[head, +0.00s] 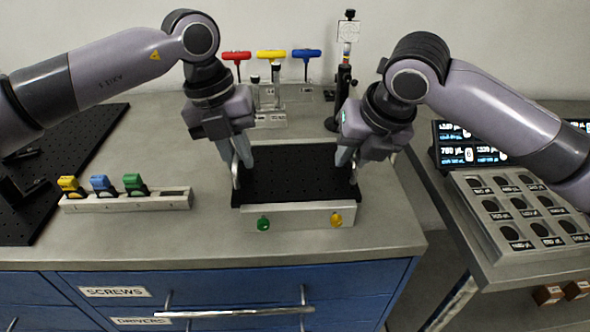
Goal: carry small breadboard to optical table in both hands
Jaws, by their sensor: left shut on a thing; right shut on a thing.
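The small breadboard (295,178) is a black plate with rows of holes, at the middle of the grey bench, with a pale metal handle at its left and right ends. My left gripper (240,165) is shut on the left handle. My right gripper (350,162) is shut on the right handle. The plate looks level; I cannot tell whether it touches what is under it. A large black perforated surface (75,150), seemingly the optical table, lies at the far left and runs out of view.
A pale bar (290,217) with green and yellow knobs is at the breadboard's front edge. A rack (125,201) with yellow, blue and green clips stands between the breadboard and the black surface. Coloured T-handle drivers (271,57) and a post (346,75) stand behind. A tray (480,210) is right.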

